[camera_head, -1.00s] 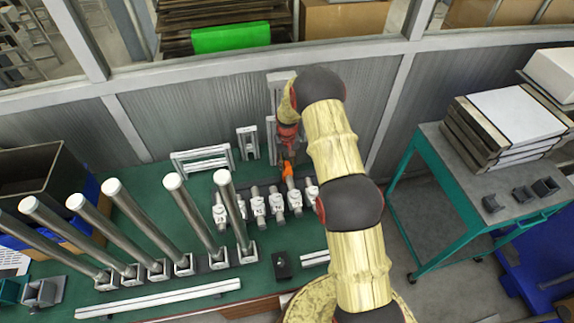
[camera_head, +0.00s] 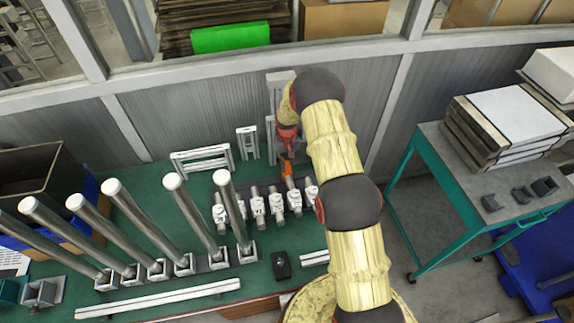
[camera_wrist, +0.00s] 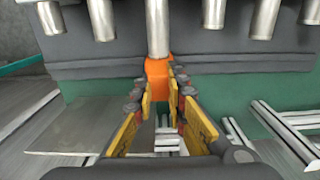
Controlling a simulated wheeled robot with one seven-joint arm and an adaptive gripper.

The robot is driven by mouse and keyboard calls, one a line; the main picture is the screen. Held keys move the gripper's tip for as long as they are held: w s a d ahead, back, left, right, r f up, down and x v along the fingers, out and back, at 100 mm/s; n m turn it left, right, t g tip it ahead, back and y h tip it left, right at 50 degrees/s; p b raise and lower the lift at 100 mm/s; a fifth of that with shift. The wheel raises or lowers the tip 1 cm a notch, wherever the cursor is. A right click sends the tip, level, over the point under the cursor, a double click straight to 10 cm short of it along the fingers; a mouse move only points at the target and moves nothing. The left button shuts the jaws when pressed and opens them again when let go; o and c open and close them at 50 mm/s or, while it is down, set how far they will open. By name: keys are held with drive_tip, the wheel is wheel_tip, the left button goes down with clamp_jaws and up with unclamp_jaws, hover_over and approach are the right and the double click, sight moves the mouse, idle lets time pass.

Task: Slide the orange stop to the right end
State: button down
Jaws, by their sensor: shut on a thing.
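The orange stop (camera_wrist: 157,67) sits around or against the lower end of a metal rod in the middle of the wrist view. My gripper (camera_wrist: 159,84) has its two yellow-padded fingers closed on either side of the stop. In the head view my gripper (camera_head: 287,167) is at the back of a row of short metal cylinders (camera_head: 258,207), towards the row's right part. A little orange shows there, partly hidden by my gripper. My arm hides part of the row's right end.
Tall metal rods (camera_head: 187,205) stand in holders left of the row. A black box (camera_head: 281,265) and white rails (camera_head: 160,299) lie in front on the green table (camera_head: 150,190). White frames (camera_head: 202,158) stand behind, near the wall. A teal cart (camera_head: 440,180) stands at right.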

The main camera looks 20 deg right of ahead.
idle(0.6)
drive_tip(key=s+d+b, duration=0.2)
drive_tip(key=d, duration=0.9)
drive_tip(key=s+d+b, duration=0.2)
drive_tip(key=d, duration=0.9)
drive_tip(key=shift+s+b, duration=0.25)
drive_tip(key=shift+b, duration=0.15)
drive_tip(key=shift+d, duration=0.15)
drive_tip(key=c, duration=1.9)
unclamp_jaws()
drive_tip(key=shift+d, duration=0.15)
drive_tip(key=shift+o, duration=0.5)
